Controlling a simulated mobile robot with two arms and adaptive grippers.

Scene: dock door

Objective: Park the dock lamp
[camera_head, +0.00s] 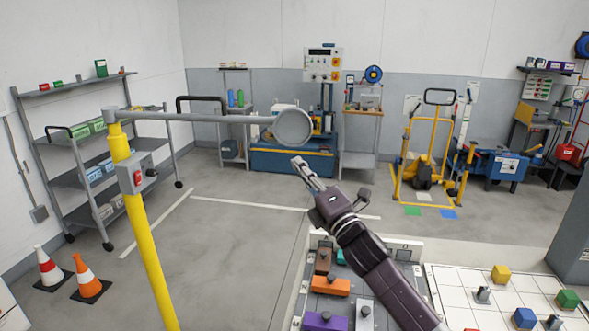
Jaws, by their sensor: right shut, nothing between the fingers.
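The dock lamp has a round grey head (293,127) at the end of a long grey horizontal arm (195,117). The arm joins the top of a yellow post (138,210) at the left, and a dark handle bar (202,99) rises from the arm. A grey box with a red switch (137,177) is on the post. My right gripper (299,164) is shut and empty, a little below the lamp head in the picture. I cannot tell how far apart they are in depth. My left gripper is not in view.
A board with coloured blocks (330,286) and a white tiled table (450,290) lie in front. Traffic cones (89,278) and a shelf rack (80,182) stand at the left. A blue machine (290,161) and yellow hand truck (422,150) stand behind. The middle floor is clear.

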